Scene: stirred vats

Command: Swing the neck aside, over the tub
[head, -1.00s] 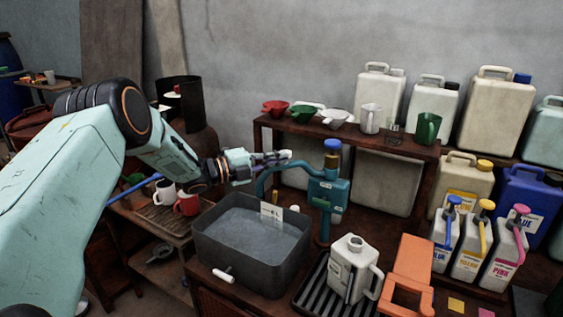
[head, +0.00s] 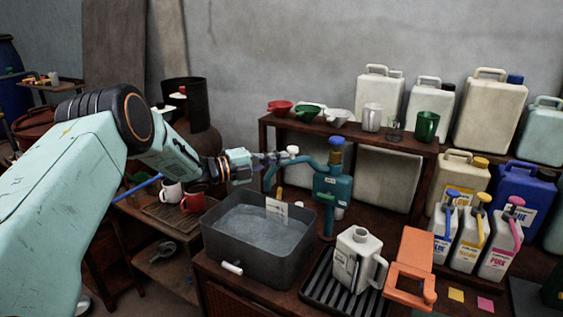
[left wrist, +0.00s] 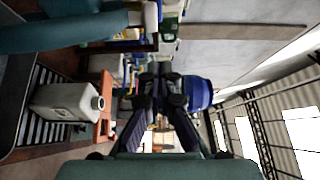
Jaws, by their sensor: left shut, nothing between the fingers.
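The teal neck (head: 300,161) is a curved pipe that runs left from a teal pump body (head: 332,188) with a blue cap (head: 336,142). Its bent-down outer end is at the back edge of the grey tub (head: 285,266), which holds greyish liquid. My left gripper (head: 281,156) is shut and empty, beside the upper bend of the neck; I cannot tell whether it touches. In the left wrist view its dark fingers (left wrist: 165,92) are together, and a teal pipe-like part (left wrist: 60,36) crosses the upper left. My right gripper is not in view.
A white jug (head: 357,262) stands on a black rack right of the tub, next to an orange stand (head: 411,262). A white card (head: 278,208) is at the tub's back. Red and white mugs (head: 192,200) are left. A shelf with funnels and cups (head: 372,118) is behind.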

